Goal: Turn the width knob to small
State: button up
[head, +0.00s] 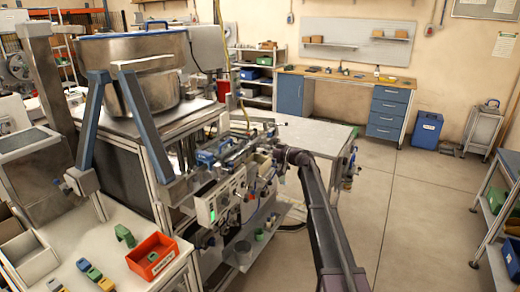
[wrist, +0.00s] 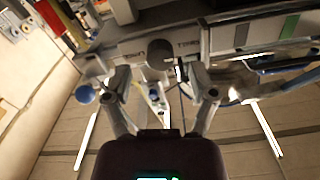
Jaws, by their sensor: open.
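My gripper (wrist: 160,75) is open, with one finger on each side of the view. A dark round knob (wrist: 157,54) on the panel front shows between and just beyond the fingertips. I cannot tell whether the fingers touch it. Small labels (wrist: 132,49) stand beside the knob, too blurred to read, so I cannot confirm that it is the width knob or read its setting. In the head view my arm reaches to the machine's right side, where the gripper is hidden among machine parts.
A grey control box (head: 220,203) with a green display is on the machine's front. A blue ball-ended handle (wrist: 84,94) is close left of my gripper in the wrist view. A red bin (head: 152,256) stands on the bench at lower left.

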jog(key=v, duration=0.9)
jog(key=shift+s+d, duration=0.15)
jog(key=shift+d, duration=0.15)
jog(key=s+a+f+m+g+h, duration=0.1)
jog(key=s+f+g+h, duration=0.1)
jog(key=s+f, duration=0.35)
jog(key=s+a+f+m+g+h, duration=0.1)
jog(key=s+f+g+h, duration=0.15)
jog(key=s, duration=0.65)
jog(key=s+a+f+m+g+h, duration=0.15)
jog(key=s+f, duration=0.25)
jog(key=s, duration=0.4)
jog(key=s+d+f+m+g+h, duration=0.1)
jog(key=s+d+f+m+h, duration=0.1)
jog(key=s, duration=0.5)
jog(key=s+d+f+m+g+h, duration=0.1)
jog(key=s+d+f+m+h, duration=0.1)
jog(key=s+d+h, duration=0.2)
jog(key=s+d+f+m+g+h, duration=0.1)
jog(key=s+d+f+m+h, duration=0.1)
jog(key=s, duration=0.8)
jog(key=shift+d+h+p, duration=0.3)
jog(key=shift+d+h, duration=0.5)
jog(key=shift+d, duration=0.15)
jog(key=shift+m, duration=0.25)
